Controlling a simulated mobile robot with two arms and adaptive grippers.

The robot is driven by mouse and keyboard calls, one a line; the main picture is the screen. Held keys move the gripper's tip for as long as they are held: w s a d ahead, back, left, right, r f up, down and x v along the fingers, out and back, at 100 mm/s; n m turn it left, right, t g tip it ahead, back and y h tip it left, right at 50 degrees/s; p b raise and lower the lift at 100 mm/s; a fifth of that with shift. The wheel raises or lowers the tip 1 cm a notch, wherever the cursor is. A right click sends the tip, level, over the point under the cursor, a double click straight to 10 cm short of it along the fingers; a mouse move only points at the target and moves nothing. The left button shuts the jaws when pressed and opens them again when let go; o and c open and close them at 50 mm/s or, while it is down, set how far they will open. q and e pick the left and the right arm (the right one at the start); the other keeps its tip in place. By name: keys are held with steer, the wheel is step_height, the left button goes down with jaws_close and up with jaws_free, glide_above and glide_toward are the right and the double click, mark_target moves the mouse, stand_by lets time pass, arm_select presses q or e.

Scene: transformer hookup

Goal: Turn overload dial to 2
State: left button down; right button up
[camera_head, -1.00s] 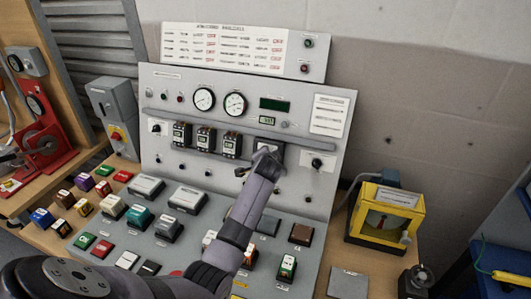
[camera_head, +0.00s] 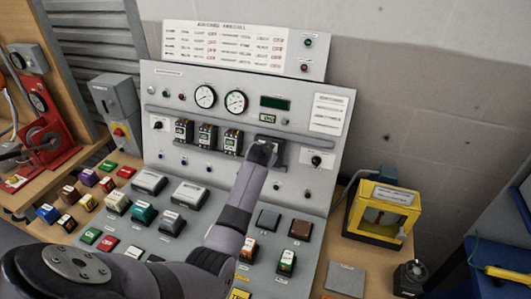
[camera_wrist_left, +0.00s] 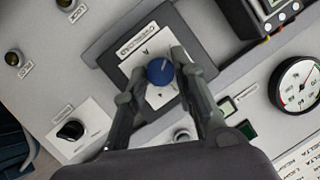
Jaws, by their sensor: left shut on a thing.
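The blue overload dial (camera_wrist_left: 160,72) shows in the left wrist view on a white plate (camera_wrist_left: 138,57) marked OVERLOAD, set in a dark frame (camera_wrist_left: 102,50). A pale mark shows on the dial; the number it points at cannot be read. My left gripper (camera_wrist_left: 158,69) has one finger on each side of the dial and is shut on it. In the head view my left gripper (camera_head: 262,153) is at the dark frame (camera_head: 272,140) on the upright panel and hides the dial. My right gripper is in neither view.
A black knob (camera_wrist_left: 71,130) and a round gauge (camera_wrist_left: 297,85) flank the dial in the wrist view. Breakers (camera_head: 207,136) stand left of it in the head view. Several coloured blocks lie on the sloped desk below. A yellow box (camera_head: 383,208) stands at right.

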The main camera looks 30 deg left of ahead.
arm_select(q)
steer(key=shift+f, duration=0.1)
steer(key=c, duration=1.3)
jaws_free()
steer(key=shift+s, duration=0.1)
steer(key=v, duration=1.2)
